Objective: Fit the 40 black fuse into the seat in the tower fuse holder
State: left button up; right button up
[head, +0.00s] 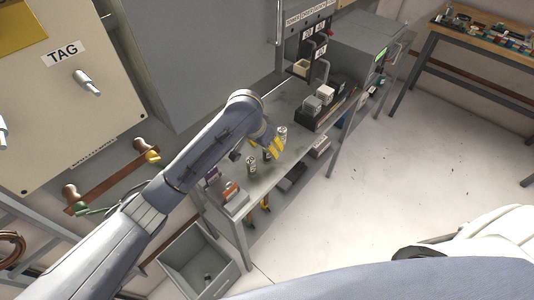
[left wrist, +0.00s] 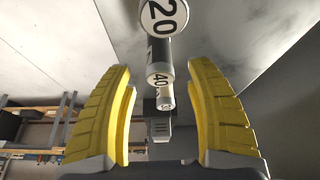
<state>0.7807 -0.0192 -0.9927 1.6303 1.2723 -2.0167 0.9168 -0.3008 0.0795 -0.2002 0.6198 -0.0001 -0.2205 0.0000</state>
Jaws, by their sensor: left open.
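My left gripper (head: 274,147) reaches over the grey bench, its yellow fingers spread and empty among a few small upright cylinders. In the left wrist view, a cylinder labelled 40 (left wrist: 159,79) shows between the open fingers (left wrist: 160,70), apart from both. Its label is white; its body colour is hard to tell. A larger-looking cylinder labelled 20 (left wrist: 160,16) is in line with it at the top. In the head view one cylinder (head: 283,133) stands right of the fingers and another (head: 252,165) left. A dark panel unit (head: 307,48), apparently the tower fuse holder, is at the back. My right gripper is not visible.
The bench (head: 263,183) also holds a dark tray (head: 322,112) with grey blocks. A grey cabinet (head: 352,45) stands behind it. An orange-marked box (head: 231,192) sits at the near end, with a grey bin (head: 198,262) below. The floor to the right is clear.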

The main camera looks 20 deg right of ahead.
pick_arm(q)
jog(key=shift+x, duration=0.75)
jog(key=shift+c, duration=0.4)
grip_shut()
